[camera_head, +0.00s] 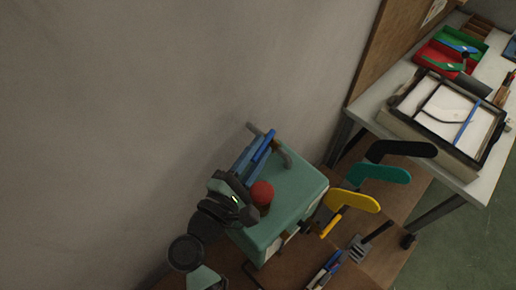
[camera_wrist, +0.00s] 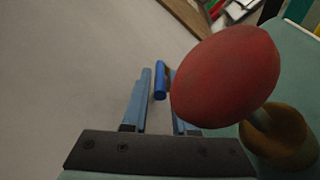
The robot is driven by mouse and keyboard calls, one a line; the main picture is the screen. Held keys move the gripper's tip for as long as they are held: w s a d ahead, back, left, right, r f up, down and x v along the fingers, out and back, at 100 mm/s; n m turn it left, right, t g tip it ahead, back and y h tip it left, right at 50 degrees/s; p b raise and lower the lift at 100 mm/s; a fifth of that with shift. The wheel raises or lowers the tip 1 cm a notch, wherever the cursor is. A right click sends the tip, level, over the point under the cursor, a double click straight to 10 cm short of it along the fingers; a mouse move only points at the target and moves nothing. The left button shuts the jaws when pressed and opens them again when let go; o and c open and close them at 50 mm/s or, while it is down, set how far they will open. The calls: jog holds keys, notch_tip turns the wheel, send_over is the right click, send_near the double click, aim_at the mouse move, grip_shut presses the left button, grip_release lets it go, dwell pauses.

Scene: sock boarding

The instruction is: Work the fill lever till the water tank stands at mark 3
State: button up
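A teal machine box (camera_head: 290,205) stands by the wall. A red knob (camera_head: 262,193) rises from its top; in the wrist view the red knob (camera_wrist: 225,75) looms close on the right, above a brass-coloured base (camera_wrist: 280,138). My gripper (camera_wrist: 160,90) is open, its blue-grey fingers apart over the box's wall side. A bright blue rod (camera_wrist: 160,82) shows between the fingers near their tips; I cannot tell whether they touch it. The knob hides part of the right finger. I cannot tell which part is the fill lever. No water level or tank marks are readable.
Black (camera_head: 400,150), teal (camera_head: 380,174) and yellow (camera_head: 355,201) foot-shaped forms stick out right of the box. A white table (camera_head: 385,115) with a framed tray (camera_head: 400,123) and a red bin (camera_head: 430,62) stands beyond. The grey wall (camera_head: 180,100) is close on the left.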

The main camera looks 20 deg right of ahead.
grip_shut()
dwell(1.1)
